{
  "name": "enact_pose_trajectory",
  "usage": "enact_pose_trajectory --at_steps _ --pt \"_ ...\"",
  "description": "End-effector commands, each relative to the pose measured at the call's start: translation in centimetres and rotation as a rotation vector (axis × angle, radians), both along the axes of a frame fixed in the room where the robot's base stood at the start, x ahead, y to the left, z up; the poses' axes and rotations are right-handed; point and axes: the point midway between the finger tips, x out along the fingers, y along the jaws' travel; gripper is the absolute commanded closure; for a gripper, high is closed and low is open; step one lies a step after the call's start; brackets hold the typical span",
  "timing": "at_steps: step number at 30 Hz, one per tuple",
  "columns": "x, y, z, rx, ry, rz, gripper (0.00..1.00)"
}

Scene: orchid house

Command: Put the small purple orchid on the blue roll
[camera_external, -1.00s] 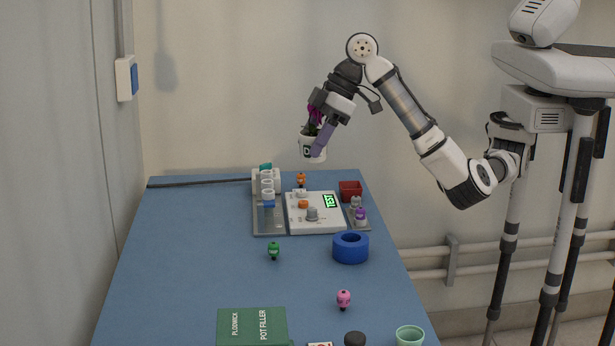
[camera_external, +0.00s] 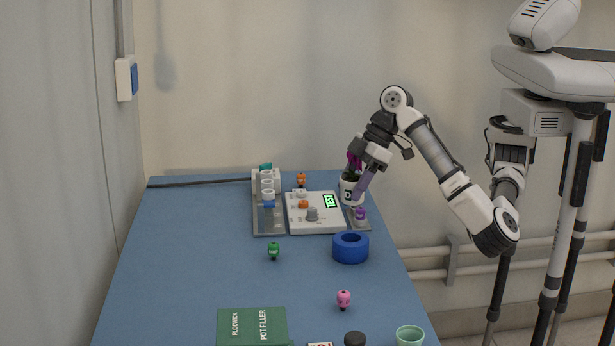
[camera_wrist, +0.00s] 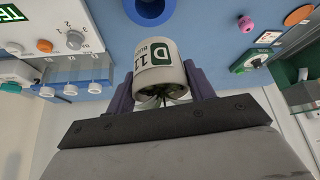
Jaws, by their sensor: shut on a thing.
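The small purple orchid has magenta flowers (camera_external: 354,160) and a white pot (camera_external: 351,191) with a dark D marking. My gripper (camera_external: 358,186) is shut on the pot, its purple fingers on either side. The pot is held in the air near the table's back right side. In the wrist view the pot (camera_wrist: 156,66) shows "D 11" in green and black, between the fingers; its flowers are hidden there. The blue roll (camera_external: 351,250) lies flat on the table, nearer the camera than the pot. Part of it shows at the wrist view's top edge (camera_wrist: 150,22).
A white panel with a lit TEST display (camera_external: 316,222) and a rack of white rings (camera_external: 268,205) stand left of the pot. A purple-topped knob (camera_external: 360,214) is just below it. Green (camera_external: 274,250) and pink (camera_external: 344,298) small items stand near the roll.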

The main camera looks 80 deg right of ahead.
Motion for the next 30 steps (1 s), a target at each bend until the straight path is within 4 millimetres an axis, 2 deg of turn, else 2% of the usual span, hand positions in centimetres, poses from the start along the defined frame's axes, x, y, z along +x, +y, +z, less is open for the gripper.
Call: enact_pose_trajectory --at_steps 1,4,14,18,21,30 --pt "0.0 0.0 -1.5 -0.004 0.001 -0.001 0.73" --pt "0.0 0.0 -3.4 -0.003 0.001 -0.001 0.73" --pt "0.0 0.0 -6.2 -0.001 0.0 0.0 0.73" --pt "0.0 0.1 -8.3 0.001 0.001 0.0 0.73" --pt "0.0 0.0 -8.9 0.0 -0.001 0.0 0.73" --pt "0.0 0.0 -9.2 0.001 -0.001 -0.001 0.73"
